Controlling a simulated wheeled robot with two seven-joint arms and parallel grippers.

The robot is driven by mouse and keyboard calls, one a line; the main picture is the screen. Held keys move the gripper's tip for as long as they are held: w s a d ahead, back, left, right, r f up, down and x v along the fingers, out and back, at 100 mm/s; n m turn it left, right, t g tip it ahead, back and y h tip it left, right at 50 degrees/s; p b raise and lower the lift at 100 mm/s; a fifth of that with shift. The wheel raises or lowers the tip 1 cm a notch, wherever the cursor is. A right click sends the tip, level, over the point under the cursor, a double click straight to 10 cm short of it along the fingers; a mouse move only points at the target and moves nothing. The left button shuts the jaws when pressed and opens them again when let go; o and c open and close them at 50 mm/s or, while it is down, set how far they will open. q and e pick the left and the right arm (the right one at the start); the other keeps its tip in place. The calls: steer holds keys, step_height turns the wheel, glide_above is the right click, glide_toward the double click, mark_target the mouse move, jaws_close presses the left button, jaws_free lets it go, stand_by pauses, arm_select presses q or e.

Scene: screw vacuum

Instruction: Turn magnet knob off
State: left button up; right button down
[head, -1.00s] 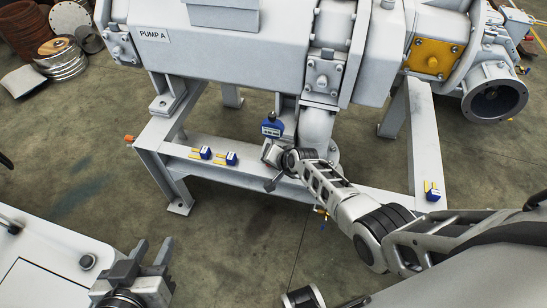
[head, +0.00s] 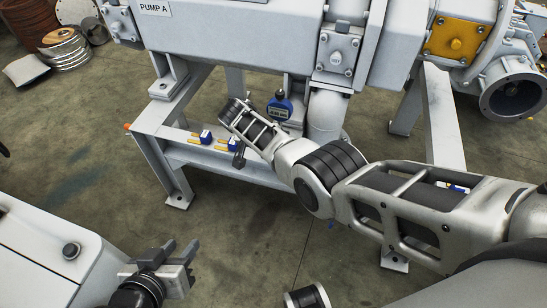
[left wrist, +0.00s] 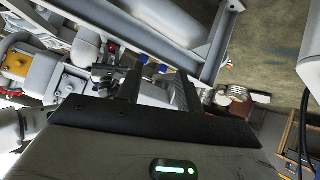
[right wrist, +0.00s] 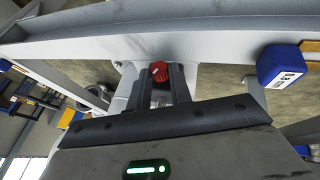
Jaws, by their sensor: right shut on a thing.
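The red knob (right wrist: 159,72) shows in the right wrist view between the fingertips of my right gripper (right wrist: 160,84). The gripper is shut on it, below the pale beam of the pump frame. In the head view my right arm reaches in from the right to the frame's front beam; its gripper (head: 238,158) is mostly hidden behind my wrist, and the knob cannot be seen there. My left gripper (head: 172,263) is open and empty at the lower left, apart from the frame; its spread fingers also show in the left wrist view (left wrist: 157,88).
A blue digital gauge (head: 279,108) stands by the pipe under Pump A (head: 235,25). A blue labelled block (right wrist: 280,67) is right of my right gripper. A white cabinet (head: 40,265) is at lower left. Floor in front is clear.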

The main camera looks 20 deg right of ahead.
steer(key=h+b, duration=0.1)
steer(key=b, duration=0.2)
steer(key=f+g+h+b, duration=0.1)
steer(key=b, duration=0.3)
steer(key=shift+w+a+f, duration=0.15)
steer(key=shift+w+a, duration=0.05)
steer(key=shift+w, duration=0.05)
steer(key=b, duration=0.3)
steer(key=shift+a+n+g+h+b, duration=0.1)
steer(key=shift+n+g+h+b, duration=0.2)
steer(key=shift+h+b, duration=0.1)
steer(key=b, duration=0.2)
steer(key=shift+h+b, duration=0.35)
steer(key=shift+h, duration=0.05)
steer(key=b, duration=0.4)
steer(key=shift+r+g+h, duration=0.2)
steer(key=shift+g+h, duration=0.2)
arm_select(q)
steer(key=w+d+r+m+t+h, duration=0.1)
steer(key=r+m+t+h, duration=0.1)
steer(key=r+t+h, duration=0.2)
steer(key=w+d+r+m+t+h, duration=0.2)
steer(key=r+t, duration=0.4)
steer(key=r, duration=0.4)
steer(key=shift+r+m+h, duration=0.25)
steer(key=shift+m+h, duration=0.35)
steer(key=shift+h, duration=0.8)
arm_select(e)
steer(key=shift+a+r+n, duration=0.1)
steer(key=shift+n, duration=0.2)
